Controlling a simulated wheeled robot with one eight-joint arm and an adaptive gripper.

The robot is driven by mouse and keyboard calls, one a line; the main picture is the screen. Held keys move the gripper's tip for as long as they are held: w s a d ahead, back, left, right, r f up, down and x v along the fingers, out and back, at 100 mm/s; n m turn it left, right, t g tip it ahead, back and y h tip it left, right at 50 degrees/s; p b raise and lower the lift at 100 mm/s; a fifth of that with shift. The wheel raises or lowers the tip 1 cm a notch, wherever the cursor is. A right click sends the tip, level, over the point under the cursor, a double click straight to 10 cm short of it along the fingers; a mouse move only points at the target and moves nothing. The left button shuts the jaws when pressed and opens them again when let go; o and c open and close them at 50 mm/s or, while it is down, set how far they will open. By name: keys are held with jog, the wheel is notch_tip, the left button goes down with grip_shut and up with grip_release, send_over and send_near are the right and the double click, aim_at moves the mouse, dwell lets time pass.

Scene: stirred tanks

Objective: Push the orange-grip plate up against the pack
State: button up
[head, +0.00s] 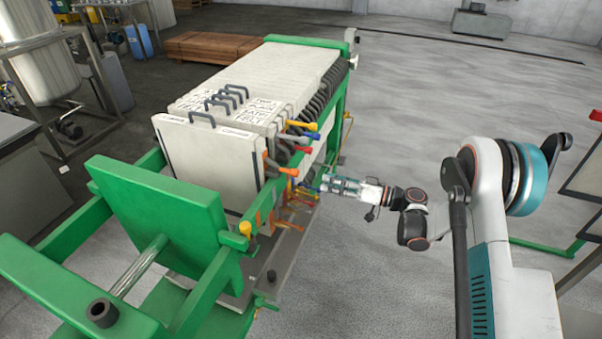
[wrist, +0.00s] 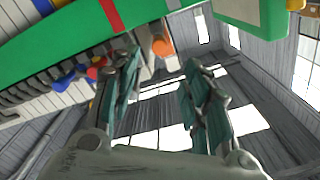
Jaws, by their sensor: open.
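The orange-grip plate (head: 205,160) is the pale upright plate at the near end of the row, with a dark handle on top. Its orange grip (head: 287,171) sticks out on the right side, over the green rail. The pack (head: 285,85) of pale plates stands behind it; I cannot tell how wide any gap between them is. My gripper (head: 322,185) is open and empty, just right of the orange grip. In the wrist view, the two fingers (wrist: 160,60) are spread, and the orange grip (wrist: 162,47) shows between their tips, with no clear contact.
The green press frame (head: 160,215) has a large end plate in front and a side rail (head: 235,240) next to my gripper. Blue, red and yellow grips (head: 303,136) stick out farther along. Open floor (head: 430,110) lies to the right.

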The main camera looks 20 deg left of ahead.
aim_at(296, 173)
jog(key=a, duration=0.4)
jog(key=a+b, duration=0.1)
jog(key=a, duration=0.3)
jog(key=w+a+b, duration=0.1)
jog(key=a, duration=0.3)
jog(key=shift+a, duration=0.2)
grip_shut()
